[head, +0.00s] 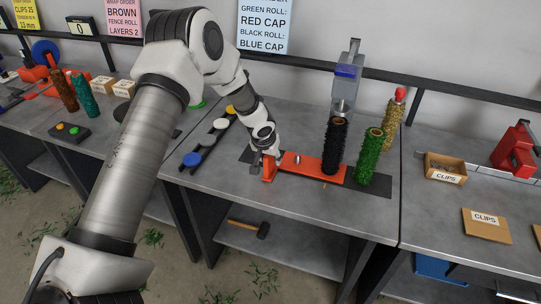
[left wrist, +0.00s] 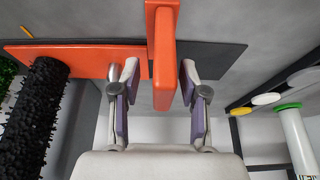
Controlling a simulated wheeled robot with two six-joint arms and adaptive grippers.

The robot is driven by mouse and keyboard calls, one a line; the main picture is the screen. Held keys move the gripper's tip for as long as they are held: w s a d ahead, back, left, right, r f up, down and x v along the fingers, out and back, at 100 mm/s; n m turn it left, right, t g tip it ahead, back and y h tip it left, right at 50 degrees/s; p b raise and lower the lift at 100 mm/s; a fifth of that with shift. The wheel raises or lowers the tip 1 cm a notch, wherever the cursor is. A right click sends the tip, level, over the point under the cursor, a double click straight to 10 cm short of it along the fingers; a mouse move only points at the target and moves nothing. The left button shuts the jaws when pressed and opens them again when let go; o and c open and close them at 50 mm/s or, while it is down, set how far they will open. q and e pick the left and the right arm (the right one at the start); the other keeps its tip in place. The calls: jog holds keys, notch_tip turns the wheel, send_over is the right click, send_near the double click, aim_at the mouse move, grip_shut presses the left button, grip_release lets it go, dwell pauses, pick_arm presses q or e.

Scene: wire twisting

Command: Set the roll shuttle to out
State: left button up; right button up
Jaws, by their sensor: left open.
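The roll shuttle looks to be the flat orange plate (head: 308,165) on the bench, with an upright orange handle (head: 268,170) at its left end. A bristly black roll (head: 335,148) stands at the plate's right part, and a green roll (head: 371,158) stands beside it. My left gripper (head: 265,152) is open at the handle. In the left wrist view the orange handle (left wrist: 165,55) lies between the two open fingers, with gaps on both sides. The plate (left wrist: 60,60) and black roll (left wrist: 35,118) show at left there. My right gripper is not in view.
A dark mat (head: 375,188) lies under the plate. A grey post machine (head: 346,80) and a gold roll with red cap (head: 391,122) stand behind. A rack of coloured caps (head: 212,140) is left of my gripper. A clips box (head: 445,168) is at right.

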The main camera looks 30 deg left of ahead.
pick_arm(q)
jog(key=shift+w+a+f, duration=0.15)
jog(key=shift+w+f, duration=0.05)
jog(key=shift+f, duration=0.2)
jog(key=shift+w+a+f, duration=0.15)
jog(key=shift+f, duration=0.2)
jog(key=shift+r, duration=0.1)
grip_shut()
jog(key=s+a, duration=0.1)
jog(key=a, duration=0.6)
jog(key=s+a, duration=0.1)
jog(key=a, duration=0.3)
jog(key=shift+s, duration=0.35)
jog(key=shift+w+d, duration=0.1)
jog(key=shift+d, duration=0.05)
grip_release()
jog(key=shift+s+a, duration=0.25)
jog(key=shift+a, duration=0.1)
jog(key=shift+d+r, duration=0.15)
jog(key=a+v, duration=0.1)
jog(key=v, duration=1)
jog(key=shift+d+r, duration=0.35)
